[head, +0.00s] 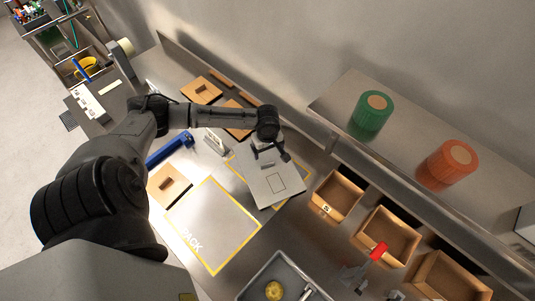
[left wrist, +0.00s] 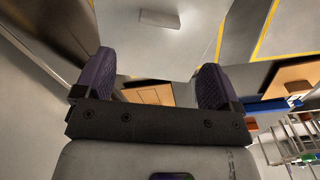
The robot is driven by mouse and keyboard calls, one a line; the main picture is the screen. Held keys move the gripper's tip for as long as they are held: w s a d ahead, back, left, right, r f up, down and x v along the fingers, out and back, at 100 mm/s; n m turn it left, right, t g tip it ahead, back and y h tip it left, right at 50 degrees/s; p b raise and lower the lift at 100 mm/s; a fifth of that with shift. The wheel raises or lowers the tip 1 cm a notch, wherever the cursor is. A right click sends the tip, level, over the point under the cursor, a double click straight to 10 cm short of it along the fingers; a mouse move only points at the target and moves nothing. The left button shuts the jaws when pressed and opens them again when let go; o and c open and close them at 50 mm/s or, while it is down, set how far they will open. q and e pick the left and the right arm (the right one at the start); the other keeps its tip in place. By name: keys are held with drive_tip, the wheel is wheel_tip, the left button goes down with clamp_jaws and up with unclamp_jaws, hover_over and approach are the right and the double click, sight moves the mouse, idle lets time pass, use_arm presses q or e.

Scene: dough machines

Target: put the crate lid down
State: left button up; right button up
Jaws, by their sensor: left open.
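The crate lid (head: 285,188) is a flat grey panel lying on the counter, partly over a yellow-outlined area. In the left wrist view the lid (left wrist: 190,45) is at the top, with a small light handle block (left wrist: 160,18). My left gripper (head: 270,153) is over the lid's far edge in the head view. Its two fingers (left wrist: 155,85) are spread apart with nothing between them, and the handle is beyond them. An open grey crate (head: 252,291) with a round yellow thing (head: 274,290) inside is at the bottom. My right gripper is not seen.
A yellow-outlined mat marked PACK (head: 215,225) is bare, left of the lid. Several wooden bins (head: 338,195) stand to the right. A green canister (head: 371,115) and an orange one (head: 447,165) are on the shelf. A blue bar (head: 170,150) lies left of the gripper.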

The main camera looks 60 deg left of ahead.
use_arm(q)
drive_tip(key=s+d+f+m, duration=0.1)
drive_tip(key=s+d+m, duration=0.15)
drive_tip(key=d, duration=0.35)
drive_tip(key=s+d+f+m+t+h, duration=0.1)
drive_tip(key=s+d+m, duration=0.1)
drive_tip(key=d+m, duration=0.25)
drive_tip(key=s+d+f+m, duration=0.1)
drive_tip(key=s+d+m, duration=0.15)
drive_tip(key=d, duration=0.35)
drive_tip(key=s+d+r+m+t, duration=0.2)
drive_tip(key=s+d+r+m, duration=0.4)
drive_tip(key=s+m, duration=0.4)
drive_tip(key=shift+d+r+t+y, duration=0.15)
drive_tip(key=shift+d+t+y, duration=0.15)
drive_tip(key=shift+d+y, duration=0.1)
drive_tip(key=shift+a, duration=0.1)
